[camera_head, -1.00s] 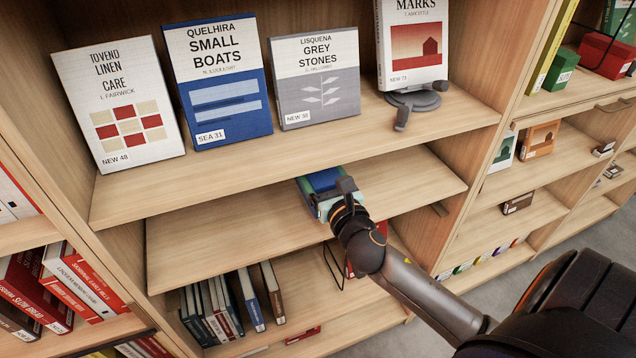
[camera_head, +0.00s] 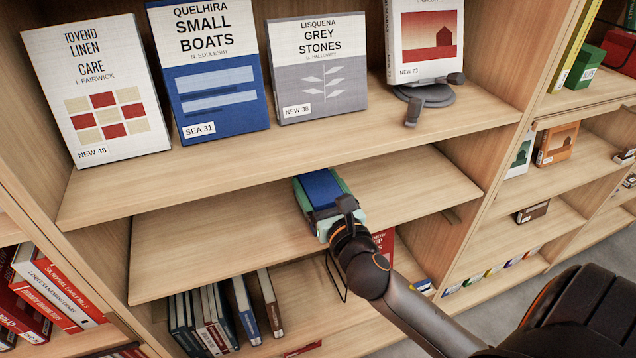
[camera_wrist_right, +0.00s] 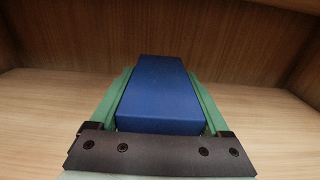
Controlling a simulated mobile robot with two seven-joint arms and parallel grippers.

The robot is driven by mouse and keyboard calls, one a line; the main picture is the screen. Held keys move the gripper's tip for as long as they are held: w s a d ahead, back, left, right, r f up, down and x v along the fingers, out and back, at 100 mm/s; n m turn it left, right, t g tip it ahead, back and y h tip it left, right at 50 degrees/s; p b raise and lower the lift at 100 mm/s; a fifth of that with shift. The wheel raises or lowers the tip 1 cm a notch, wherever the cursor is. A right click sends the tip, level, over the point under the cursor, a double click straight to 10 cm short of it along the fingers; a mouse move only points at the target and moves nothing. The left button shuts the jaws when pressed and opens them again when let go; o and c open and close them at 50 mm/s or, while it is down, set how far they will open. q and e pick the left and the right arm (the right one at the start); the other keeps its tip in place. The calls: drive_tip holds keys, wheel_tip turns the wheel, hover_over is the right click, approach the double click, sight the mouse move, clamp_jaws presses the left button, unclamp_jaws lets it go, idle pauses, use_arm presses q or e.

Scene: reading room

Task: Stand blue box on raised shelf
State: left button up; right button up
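The blue box (camera_head: 322,188) is in my right gripper, over the bare middle shelf (camera_head: 215,232) below the row of display books. My right gripper (camera_head: 321,196) has green fingers, one along each long side of the box, and looks shut on it. In the right wrist view the blue box (camera_wrist_right: 158,92) lies lengthwise between the fingers of the right gripper (camera_wrist_right: 160,98), with wood shelf and back panel behind it. Whether its underside touches the shelf is hidden. My left gripper is not in view.
The upper shelf (camera_head: 290,152) overhangs close behind the gripper. It bears several display books, including Small Boats (camera_head: 208,75) and Grey Stones (camera_head: 318,70), and a grey stand (camera_head: 425,95). Upright books (camera_head: 215,315) stand below. The middle shelf is clear on both sides.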

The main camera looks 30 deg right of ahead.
sight(330, 205)
drive_tip(key=shift+o, duration=1.3)
drive_tip(key=shift+r, duration=0.1)
drive_tip(key=shift+s, duration=0.2)
drive_tip(key=b+v, duration=0.1)
drive_tip(key=v, duration=1)
drive_tip(key=shift+s+a, duration=0.2)
drive_tip(key=shift+s, duration=0.1)
drive_tip(key=shift+s, duration=0.1)
